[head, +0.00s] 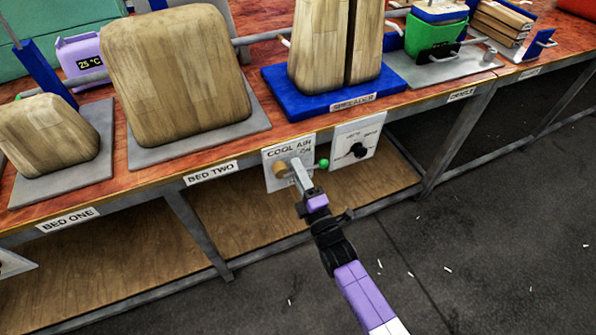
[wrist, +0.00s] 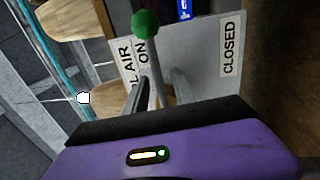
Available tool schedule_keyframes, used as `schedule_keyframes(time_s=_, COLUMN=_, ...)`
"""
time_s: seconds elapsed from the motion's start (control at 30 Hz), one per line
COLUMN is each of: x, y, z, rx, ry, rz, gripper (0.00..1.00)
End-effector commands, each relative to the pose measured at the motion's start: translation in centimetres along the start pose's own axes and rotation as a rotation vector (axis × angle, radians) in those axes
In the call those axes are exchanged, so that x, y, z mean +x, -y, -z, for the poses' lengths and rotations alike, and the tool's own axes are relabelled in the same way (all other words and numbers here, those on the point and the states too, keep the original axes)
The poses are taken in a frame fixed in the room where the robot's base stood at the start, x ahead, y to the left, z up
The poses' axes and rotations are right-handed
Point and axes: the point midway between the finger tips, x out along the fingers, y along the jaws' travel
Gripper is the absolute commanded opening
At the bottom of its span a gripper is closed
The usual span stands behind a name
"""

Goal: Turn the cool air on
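The white COOL AIR panel (head: 274,154) hangs on the bench's front edge in the head view. In the wrist view, the panel (wrist: 205,62) shows sideways with ON and CLOSED labels, and the green ball (wrist: 145,23) is at the top. My gripper (head: 299,170) is in front of the panel. In the wrist view, the fingers (wrist: 158,88) stand apart, with the lever's grey rod seen between them. I cannot tell whether either finger touches it.
A second white panel (head: 368,133) with a black knob is just right of it. The bench (head: 230,147) above holds wooden press blocks (head: 178,70), a blue base (head: 300,105) and a green bin (head: 425,36). A lower shelf (head: 240,225) lies beneath. The dark floor (head: 480,230) in front is open.

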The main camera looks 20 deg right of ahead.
Motion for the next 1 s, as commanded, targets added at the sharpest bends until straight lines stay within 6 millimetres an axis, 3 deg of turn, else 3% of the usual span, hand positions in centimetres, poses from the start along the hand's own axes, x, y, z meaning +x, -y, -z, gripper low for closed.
schedule_keyframes(time_s=0.17, x=-0.7, y=0.1, z=0.0, rx=0.001, ry=0.000, rz=0.001, gripper=0.32)
schedule_keyframes(time_s=0.6, x=-7.1, y=0.1, z=0.0, rx=0.000, ry=0.001, rz=0.001, gripper=0.32)
schedule_keyframes(time_s=1.0, x=-7.8, y=0.0, z=0.0, rx=0.000, ry=0.000, rz=-0.001, gripper=0.32)
